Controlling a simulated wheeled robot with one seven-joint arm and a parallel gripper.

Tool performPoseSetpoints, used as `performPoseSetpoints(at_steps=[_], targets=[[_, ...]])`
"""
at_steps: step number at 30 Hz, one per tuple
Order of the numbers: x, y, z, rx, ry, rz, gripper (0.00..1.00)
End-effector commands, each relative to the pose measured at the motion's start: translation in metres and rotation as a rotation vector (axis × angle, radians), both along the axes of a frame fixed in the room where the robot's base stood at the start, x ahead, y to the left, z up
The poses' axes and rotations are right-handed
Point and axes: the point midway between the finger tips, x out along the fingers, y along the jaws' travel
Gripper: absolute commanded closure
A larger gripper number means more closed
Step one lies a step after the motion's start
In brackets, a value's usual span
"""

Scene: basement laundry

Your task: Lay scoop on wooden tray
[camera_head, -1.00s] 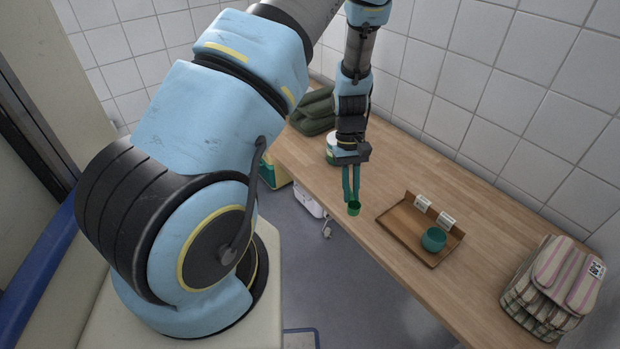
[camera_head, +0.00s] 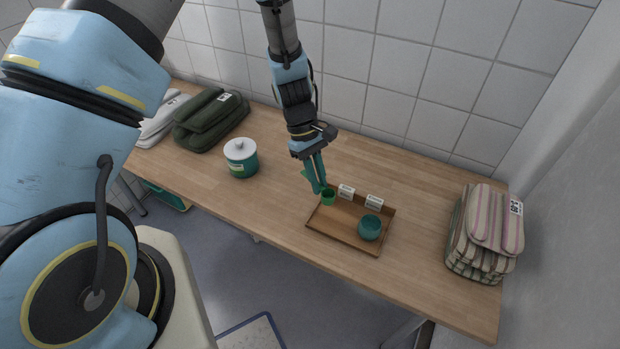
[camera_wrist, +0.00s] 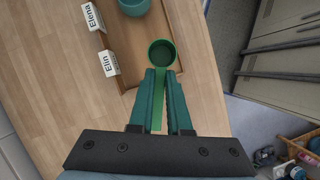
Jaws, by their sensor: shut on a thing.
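The green scoop (camera_head: 328,196) is held by its handle in my gripper (camera_head: 316,181), its round cup at the left end of the wooden tray. In the wrist view the scoop's cup (camera_wrist: 162,54) points away from my gripper (camera_wrist: 160,92), whose teal fingers are shut on the handle. The cup overlaps the tray's end in both views; I cannot tell whether it touches. The wooden tray (camera_head: 341,236) lies on the bench with a raised back edge. The tray also shows in the wrist view (camera_wrist: 124,40).
A teal cup (camera_head: 370,228) stands on the tray's right part. Two white name cards, Elin (camera_wrist: 109,63) and Elena (camera_wrist: 94,15), stand at its back.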

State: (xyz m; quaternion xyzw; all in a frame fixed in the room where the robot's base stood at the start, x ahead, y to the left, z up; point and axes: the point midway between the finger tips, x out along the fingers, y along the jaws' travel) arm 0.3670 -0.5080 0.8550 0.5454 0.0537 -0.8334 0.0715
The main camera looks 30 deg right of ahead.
Motion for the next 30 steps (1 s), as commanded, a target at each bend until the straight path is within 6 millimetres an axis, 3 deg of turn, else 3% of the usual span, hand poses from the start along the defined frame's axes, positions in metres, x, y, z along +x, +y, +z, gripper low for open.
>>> performPoseSetpoints(at_steps=[8, 22, 30], targets=[[-0.001, -0.001, -0.012, 0.000, 0.001, 0.001, 1.00], [-0.001, -0.001, -0.061, 0.000, 0.001, 0.000, 1.00], [-0.001, -0.001, -0.068, 0.000, 0.001, 0.000, 1.00]])
